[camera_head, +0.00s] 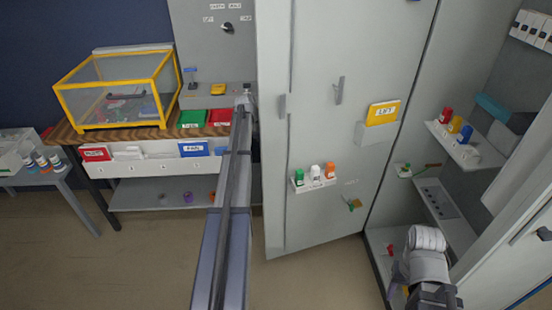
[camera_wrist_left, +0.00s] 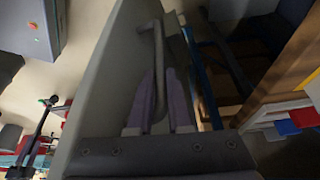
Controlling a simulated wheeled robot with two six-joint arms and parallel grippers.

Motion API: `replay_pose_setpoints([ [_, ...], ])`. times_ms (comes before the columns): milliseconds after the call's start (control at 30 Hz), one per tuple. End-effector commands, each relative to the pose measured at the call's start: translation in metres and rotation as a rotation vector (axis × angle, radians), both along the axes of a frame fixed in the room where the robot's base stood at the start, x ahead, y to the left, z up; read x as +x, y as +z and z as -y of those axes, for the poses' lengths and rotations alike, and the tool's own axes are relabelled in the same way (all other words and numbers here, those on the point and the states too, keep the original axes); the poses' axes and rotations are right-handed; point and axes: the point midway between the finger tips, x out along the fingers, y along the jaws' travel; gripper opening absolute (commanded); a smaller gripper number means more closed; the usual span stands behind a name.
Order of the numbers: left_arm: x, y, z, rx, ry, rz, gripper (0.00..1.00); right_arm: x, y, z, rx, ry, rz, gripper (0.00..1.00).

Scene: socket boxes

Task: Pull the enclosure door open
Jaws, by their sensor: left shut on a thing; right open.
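The enclosure door (camera_head: 325,95) is a tall grey panel. It stands swung open, with its inner face towards me in the head view. In the left wrist view, a bent metal bar handle (camera_wrist_left: 159,40) is fixed on the grey door panel (camera_wrist_left: 105,85). My left gripper (camera_wrist_left: 159,82) is shut on this handle, one finger on each side. In the head view the left arm reaches up to the door's left edge, and the handle is hidden there. My right gripper (camera_head: 436,296) is low at the right, in front of the enclosure (camera_head: 465,75), apart from the door.
The door carries small bottles (camera_head: 315,172) on a shelf and a yellow "LIFT" holder (camera_head: 382,112). A second grey panel (camera_head: 515,265) with a dark handle is at the right. A wooden-topped bench (camera_head: 75,134) with a yellow-framed case (camera_head: 118,88) stands at the left.

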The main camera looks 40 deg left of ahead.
Motion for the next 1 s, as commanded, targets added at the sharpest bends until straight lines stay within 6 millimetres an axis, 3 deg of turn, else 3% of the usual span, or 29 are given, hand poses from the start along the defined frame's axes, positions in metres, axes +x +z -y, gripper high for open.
replay_pose_setpoints([
  [300,0.013,0.000,-0.020,-0.002,0.014,-0.001,0.00,0.000,0.000,0.000,0.000,0.000,0.000,0.50],
  [833,0.015,0.000,-0.022,-0.002,0.016,0.000,0.00,0.000,0.000,0.000,0.000,0.000,0.000,0.50],
  [867,0.015,0.000,-0.022,-0.002,0.016,0.000,0.21,0.000,0.000,0.000,0.000,0.000,0.000,0.50],
  [1000,0.014,0.000,-0.022,-0.002,0.016,0.000,0.36,0.000,0.000,0.000,0.000,0.000,0.000,0.50],
])
